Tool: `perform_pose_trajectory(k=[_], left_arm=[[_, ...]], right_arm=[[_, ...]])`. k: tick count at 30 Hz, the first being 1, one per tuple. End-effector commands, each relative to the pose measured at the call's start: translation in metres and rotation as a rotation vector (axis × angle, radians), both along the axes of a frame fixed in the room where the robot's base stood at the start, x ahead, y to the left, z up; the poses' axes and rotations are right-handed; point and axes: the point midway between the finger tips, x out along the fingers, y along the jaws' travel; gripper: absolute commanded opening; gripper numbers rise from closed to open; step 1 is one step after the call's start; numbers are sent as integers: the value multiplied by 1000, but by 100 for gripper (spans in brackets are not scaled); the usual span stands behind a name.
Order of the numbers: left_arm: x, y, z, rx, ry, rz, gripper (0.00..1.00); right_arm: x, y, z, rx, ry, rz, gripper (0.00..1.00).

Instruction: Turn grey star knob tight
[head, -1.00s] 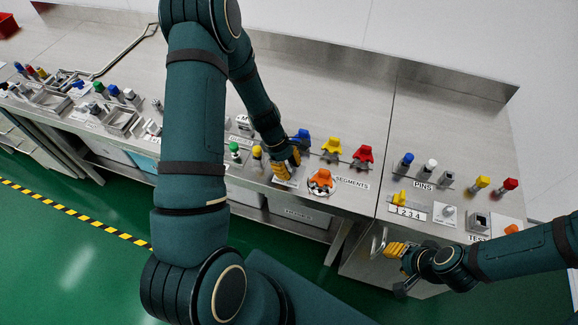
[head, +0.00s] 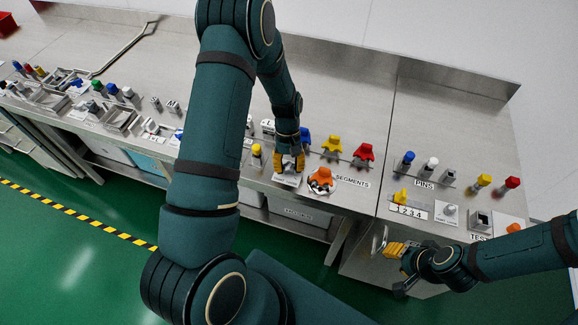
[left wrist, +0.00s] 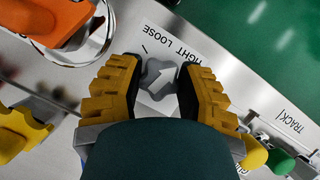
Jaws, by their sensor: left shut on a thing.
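The grey star knob (left wrist: 159,76) shows in the left wrist view, with a white arrow on top, on a white plate lettered TIGHT and LOOSE. The arrow points toward the lettering, up and right in that view. My left gripper (left wrist: 161,72) has its yellow fingers on either side of the knob and is shut on it. In the head view my left gripper (head: 289,162) is over the knob's plate (head: 287,182) and hides the knob. My right gripper (head: 396,249) is low at the bench's front; its opening is unclear.
An orange knob (head: 321,179) stands close to the right of my left gripper. Blue, yellow (head: 331,145) and red (head: 363,153) pieces stand behind it by the SEGMENTS label. A yellow-topped peg (head: 256,151) is to the left. The bench's back is clear.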

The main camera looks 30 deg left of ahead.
Motion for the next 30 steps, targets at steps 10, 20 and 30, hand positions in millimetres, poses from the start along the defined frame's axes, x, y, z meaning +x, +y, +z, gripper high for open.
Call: perform_pose_trajectory(k=[10, 20, 30], left_arm=[[-2, -1, -2, -1, 5, -332, 2], [-2, -1, -2, -2, 6, -604, 2], [-2, 0, -1, -1, 5, -765, 2]], right_arm=[[0, 0, -9, -2, 0, 0, 40], [0, 1, -15, -3, 1, 0, 40], [0, 1, -18, -4, 1, -1, 40]])
